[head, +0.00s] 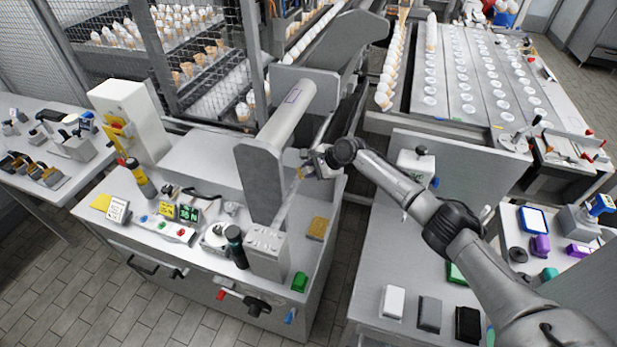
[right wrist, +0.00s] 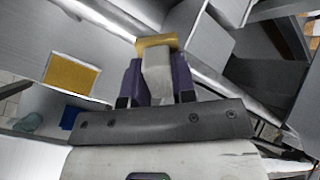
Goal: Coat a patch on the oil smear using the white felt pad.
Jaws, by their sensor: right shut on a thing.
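My right gripper (head: 316,165) reaches in from the right and is beside the tall grey column (head: 262,185). In the right wrist view its purple fingers (right wrist: 157,85) are shut on a pale block (right wrist: 157,78) with an ochre end (right wrist: 157,44). I cannot tell whether this block is the white felt pad. A white block (head: 393,302) lies on the right-hand table. A flat ochre patch (head: 317,228) is on the steel cabinet top below the gripper, and shows in the right wrist view (right wrist: 73,75). I cannot make out the oil smear for certain. My left gripper is not in view.
A grey box (head: 267,250), a dark cylinder (head: 236,246) and a green block (head: 299,282) stand on the cabinet top. A grey block (head: 430,314) and a black block (head: 467,326) lie on the right-hand table. A wire-mesh guard (head: 207,55) stands behind.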

